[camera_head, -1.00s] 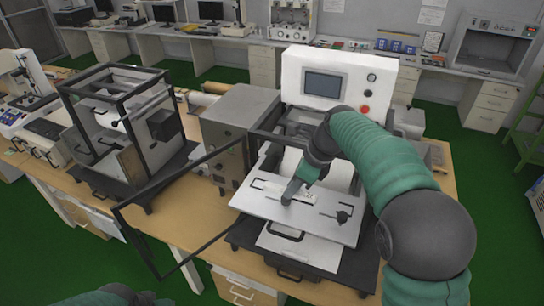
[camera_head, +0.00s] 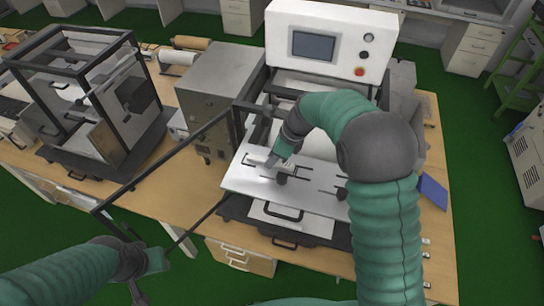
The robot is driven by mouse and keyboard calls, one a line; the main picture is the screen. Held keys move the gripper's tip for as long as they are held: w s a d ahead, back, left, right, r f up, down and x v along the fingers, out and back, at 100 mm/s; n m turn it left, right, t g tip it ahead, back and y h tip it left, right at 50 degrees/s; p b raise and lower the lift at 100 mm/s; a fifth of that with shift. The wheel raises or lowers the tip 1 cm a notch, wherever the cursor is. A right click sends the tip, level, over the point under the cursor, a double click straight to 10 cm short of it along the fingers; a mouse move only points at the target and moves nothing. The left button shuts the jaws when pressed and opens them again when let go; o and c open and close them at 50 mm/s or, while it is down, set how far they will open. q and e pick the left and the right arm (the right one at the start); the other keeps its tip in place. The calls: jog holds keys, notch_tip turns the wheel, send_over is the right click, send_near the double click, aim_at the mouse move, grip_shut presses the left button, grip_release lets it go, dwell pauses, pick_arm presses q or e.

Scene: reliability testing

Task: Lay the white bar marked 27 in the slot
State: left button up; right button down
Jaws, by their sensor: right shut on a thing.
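My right gripper (camera_head: 272,164) is low over the white plate (camera_head: 240,182) at the front of the test machine. It is shut on a small pale piece, the white bar (camera_head: 257,156), of which only a short part shows beside the fingers. The number on it cannot be read. The plate has thin dark slots (camera_head: 325,191) and dark knobs; I cannot tell whether the bar touches a slot. My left gripper (camera_head: 150,272) is at the bottom left, near the lower end of the black open door frame; its finger state is unclear.
The machine's white control panel (camera_head: 330,45) rises behind the plate. The black door frame (camera_head: 160,165) swings out to the left. A grey metal box (camera_head: 220,95) and a black-framed device (camera_head: 90,95) stand left. A blue item (camera_head: 433,191) lies right.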

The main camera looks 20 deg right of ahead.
aim_at(278, 164)
jog(key=c, duration=1.7)
grip_release()
jog(key=shift+s+a+f, duration=0.1)
jog(key=shift+a+f, duration=0.1)
jog(key=shift+a, duration=0.2)
jog(key=o, duration=0.4)
jog(key=shift+s+a+r, duration=0.3)
jog(key=shift+s, duration=0.2)
jog(key=shift+s+a+r, duration=0.1)
jog(key=shift+a, duration=0.05)
jog(key=shift+w+d, duration=0.25)
jog(key=shift+w, duration=0.05)
jog(key=b+v, duration=0.1)
jog(key=v, duration=0.1)
jog(key=b+v, duration=0.1)
jog(key=v, duration=0.2)
jog(key=shift+w+d+r, duration=0.1)
jog(key=shift+d+r, duration=0.1)
jog(key=shift+d, duration=0.3)
pick_arm(q)
jog(key=f, duration=0.1)
jog(key=a+f+b, duration=0.1)
jog(key=f, duration=0.1)
jog(key=shift+s+a, duration=0.1)
jog(key=shift+s, duration=0.05)
pick_arm(e)
jog(key=v, duration=0.6)
jog(key=shift+a+r, duration=0.2)
jog(key=shift+a, duration=0.2)
